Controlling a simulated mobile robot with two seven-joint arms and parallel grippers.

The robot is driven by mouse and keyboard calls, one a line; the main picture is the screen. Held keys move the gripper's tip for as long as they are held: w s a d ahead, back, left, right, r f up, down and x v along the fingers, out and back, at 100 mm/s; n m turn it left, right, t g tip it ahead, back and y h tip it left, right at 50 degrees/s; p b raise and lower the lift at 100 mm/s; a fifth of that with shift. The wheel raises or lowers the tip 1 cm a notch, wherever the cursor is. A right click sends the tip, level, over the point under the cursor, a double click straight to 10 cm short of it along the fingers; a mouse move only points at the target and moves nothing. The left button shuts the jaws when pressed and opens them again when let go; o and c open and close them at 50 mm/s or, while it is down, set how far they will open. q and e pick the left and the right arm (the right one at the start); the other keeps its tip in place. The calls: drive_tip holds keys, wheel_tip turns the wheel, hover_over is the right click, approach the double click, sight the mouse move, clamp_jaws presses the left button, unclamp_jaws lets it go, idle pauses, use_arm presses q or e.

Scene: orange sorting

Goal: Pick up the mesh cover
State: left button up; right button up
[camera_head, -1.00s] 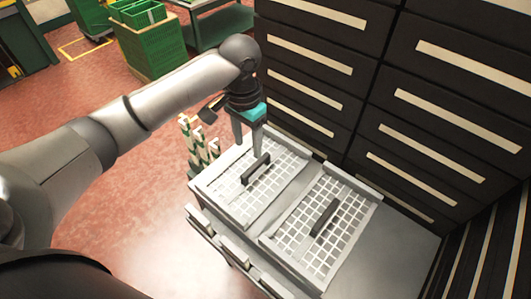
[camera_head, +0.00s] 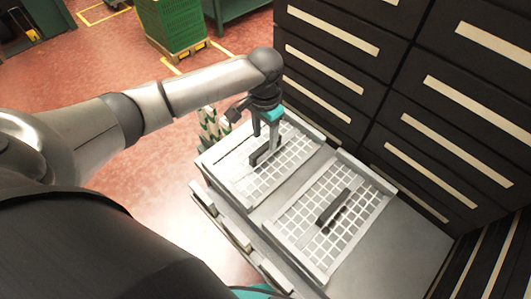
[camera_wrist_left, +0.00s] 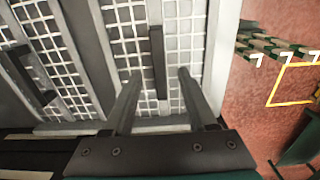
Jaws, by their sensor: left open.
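Two pale mesh covers with dark bar handles lie side by side on a grey unit. My left gripper (camera_head: 264,146) is over the left mesh cover (camera_head: 289,158), pointing down, with its fingers open around the dark handle (camera_head: 268,153). In the left wrist view the handle (camera_wrist_left: 158,60) lies between the spread fingertips (camera_wrist_left: 160,77), apart from both. The right mesh cover (camera_head: 300,221) has its own handle (camera_head: 334,208) and lies free of the gripper. My right gripper does not show.
Dark drawers (camera_head: 410,110) with pale strips stand close behind the unit. Green-and-white items (camera_head: 210,125) stand by its left corner. A green crate (camera_head: 174,25) is farther back on the red floor. The unit's grey top (camera_head: 395,250) is bare at the right.

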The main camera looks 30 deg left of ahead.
sight(266, 145)
use_arm(q)
wheel_tip(266, 145, down, 5)
drive_tip(key=shift+r+b, duration=0.1)
drive_tip(key=shift+b, duration=0.3)
clamp_jaws()
drive_tip(key=shift+w+r, duration=0.1)
idle(0.4)
